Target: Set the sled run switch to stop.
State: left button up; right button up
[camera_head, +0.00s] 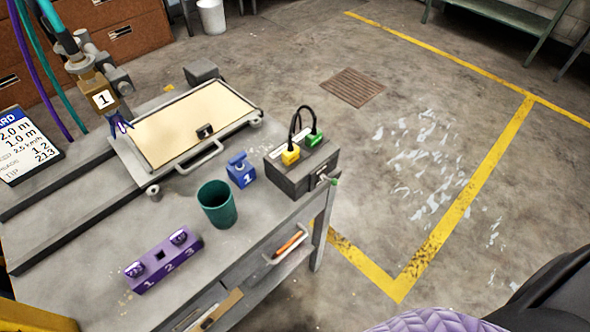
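A dark grey box (290,178) with a yellow plug (290,155) and a green plug (314,138) joined by a black cable stands at the right edge of the grey bench. A small lever-like part shows at its front right corner; I cannot tell whether it is the run switch or how it is set. The sled (128,158) carries a cream panel (185,120) and has a handle at its near side. A small black block (204,131) sits at the panel's near edge. Neither of my grippers is in view.
A spray head (103,98) marked 1 hangs over the sled's left. A green cup (217,204), a blue block (241,171) marked 1 and a purple holder (163,260) stand on the bench (105,225). An open drawer holds an orange-handled tool.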

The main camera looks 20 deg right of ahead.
aim_at(334, 182)
jog(key=z, duration=1.05)
